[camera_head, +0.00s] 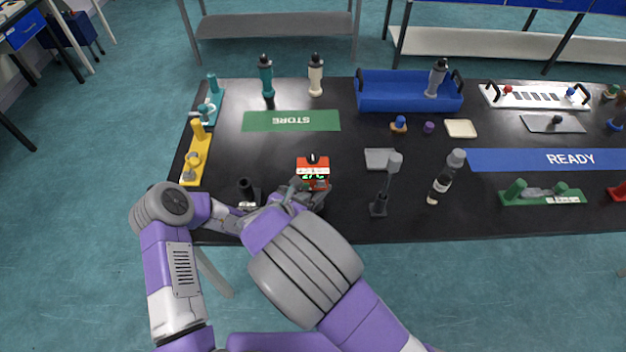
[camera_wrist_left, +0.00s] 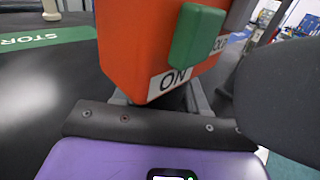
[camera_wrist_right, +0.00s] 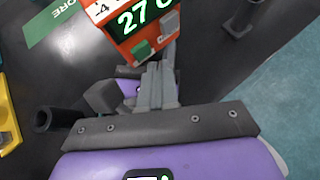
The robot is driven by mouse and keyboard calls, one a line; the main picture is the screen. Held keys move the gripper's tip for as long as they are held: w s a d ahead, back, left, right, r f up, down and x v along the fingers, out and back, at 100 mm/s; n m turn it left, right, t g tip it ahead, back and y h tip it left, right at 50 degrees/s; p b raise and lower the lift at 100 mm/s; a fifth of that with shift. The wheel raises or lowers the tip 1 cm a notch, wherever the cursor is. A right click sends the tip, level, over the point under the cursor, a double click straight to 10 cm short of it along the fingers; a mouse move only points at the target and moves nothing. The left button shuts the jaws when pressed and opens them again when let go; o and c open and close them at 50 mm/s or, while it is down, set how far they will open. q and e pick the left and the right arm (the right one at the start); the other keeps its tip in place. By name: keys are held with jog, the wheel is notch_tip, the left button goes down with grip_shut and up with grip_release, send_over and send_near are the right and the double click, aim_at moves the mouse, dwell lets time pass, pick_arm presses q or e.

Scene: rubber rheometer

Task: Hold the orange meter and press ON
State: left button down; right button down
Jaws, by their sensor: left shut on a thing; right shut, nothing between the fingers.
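The orange meter (camera_head: 313,182) stands near the table's front edge in the head view, its display lit green. My left gripper (camera_wrist_left: 185,95) is shut on its lower part, mostly hidden in the head view. In the left wrist view the meter (camera_wrist_left: 130,45) shows a green button (camera_wrist_left: 197,35) above the label ON. My right gripper (camera_head: 292,188) is shut and empty at the meter's front. In the right wrist view its closed fingertips (camera_wrist_right: 156,68) are just below the green button (camera_wrist_right: 141,50); I cannot tell whether they touch. A grey button (camera_wrist_right: 169,22) sits beside it.
A yellow fixture (camera_head: 197,155) is at the left edge. The green STORE mat (camera_head: 290,121) behind is bare.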

jog(key=s, duration=0.6)
dwell(0.5)
pick_arm(q)
jog(key=c, duration=0.5)
grip_release()
